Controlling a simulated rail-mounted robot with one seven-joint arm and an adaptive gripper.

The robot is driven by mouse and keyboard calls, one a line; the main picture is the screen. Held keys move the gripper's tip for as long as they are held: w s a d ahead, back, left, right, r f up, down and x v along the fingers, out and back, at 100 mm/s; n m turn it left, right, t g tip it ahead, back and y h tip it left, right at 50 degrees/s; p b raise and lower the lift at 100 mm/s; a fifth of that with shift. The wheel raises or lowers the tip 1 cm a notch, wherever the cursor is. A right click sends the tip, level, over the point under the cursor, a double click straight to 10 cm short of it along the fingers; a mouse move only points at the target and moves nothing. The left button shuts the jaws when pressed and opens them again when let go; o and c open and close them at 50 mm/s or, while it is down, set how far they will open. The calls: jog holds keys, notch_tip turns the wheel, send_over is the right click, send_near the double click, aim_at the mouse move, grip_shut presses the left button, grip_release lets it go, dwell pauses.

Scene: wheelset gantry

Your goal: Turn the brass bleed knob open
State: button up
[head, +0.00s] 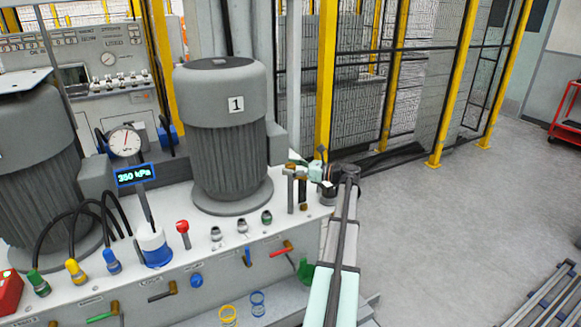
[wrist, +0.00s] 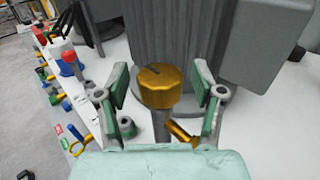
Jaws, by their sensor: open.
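The brass bleed knob (wrist: 160,86) is a gold cylinder with a dark slot mark on top, standing on a grey stem. A smaller brass outlet (wrist: 182,134) angles out below it. In the head view the knob (head: 291,167) is small and partly crowded by my gripper, beside the motor marked 1. My gripper (wrist: 160,92) is open, with one green-padded finger on each side of the knob and a visible gap on both sides. In the head view my gripper (head: 306,165) reaches in from the right at the bench's end.
The grey motor (head: 232,130) stands close behind the knob. A gauge (head: 125,142) and a display reading 350 kPa (head: 136,175) are left. A red-topped knob (head: 183,228) and coloured valve handles line the bench front. Open floor (head: 450,220) lies right, before the yellow-post fence.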

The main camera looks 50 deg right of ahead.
jog(key=c, duration=1.2)
jog(key=shift+o, duration=0.2)
